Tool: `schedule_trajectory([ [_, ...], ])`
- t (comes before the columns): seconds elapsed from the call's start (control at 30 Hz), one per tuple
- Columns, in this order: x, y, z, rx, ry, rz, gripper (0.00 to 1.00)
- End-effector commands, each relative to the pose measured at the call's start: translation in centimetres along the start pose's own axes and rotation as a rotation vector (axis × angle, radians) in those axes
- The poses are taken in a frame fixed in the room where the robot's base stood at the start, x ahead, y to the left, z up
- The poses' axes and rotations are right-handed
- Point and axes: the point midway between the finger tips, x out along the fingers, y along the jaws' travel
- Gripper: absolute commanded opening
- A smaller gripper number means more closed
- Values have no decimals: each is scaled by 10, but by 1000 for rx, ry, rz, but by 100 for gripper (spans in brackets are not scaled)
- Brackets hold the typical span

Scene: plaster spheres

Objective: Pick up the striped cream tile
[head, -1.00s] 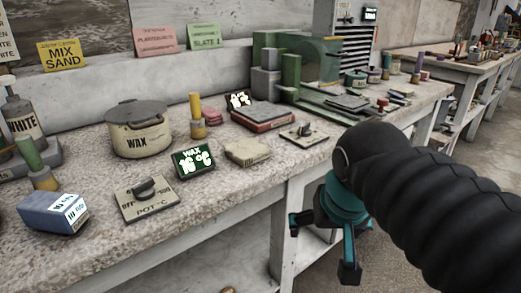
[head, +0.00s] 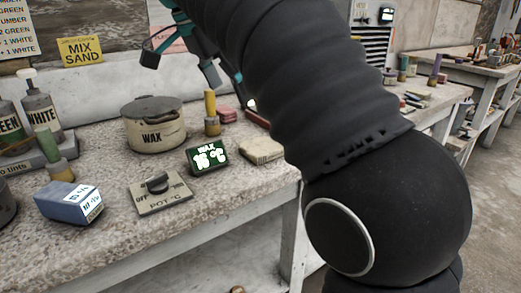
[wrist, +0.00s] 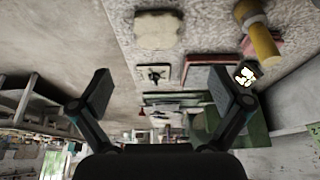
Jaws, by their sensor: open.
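A cream tile (head: 262,150) lies flat on the stone-topped bench, right of the green wax display; my arm partly covers its right side. It also shows at the top of the wrist view (wrist: 158,30), pale and rough-edged; I cannot make out its stripes. My gripper (head: 185,66) is raised above the back of the bench, partly hidden by my arm in the head view. In the wrist view my gripper (wrist: 165,92) has its two fingers wide apart with nothing held. The tile lies beyond the fingers, not between them.
The wax display (head: 207,156), a knob panel (head: 160,192) and a blue box (head: 68,203) stand left of the tile. The wax pot (head: 153,124) and a yellow-handled tool (head: 211,112) stand behind. A second knob panel (wrist: 153,75) lies near the tile.

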Motion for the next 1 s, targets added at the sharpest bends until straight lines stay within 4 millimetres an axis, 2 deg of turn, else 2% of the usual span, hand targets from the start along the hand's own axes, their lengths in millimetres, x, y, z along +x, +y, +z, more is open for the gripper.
schedule_trajectory([
  [0.13, 16, 0, 2, 13, 2, 4, 100],
  [0.4, 65, 0, 0, 11, 2, 4, 100],
  [0.77, 92, 2, -2, 11, 1, 2, 100],
  [1.0, 124, 7, -8, 9, 1, 3, 100],
])
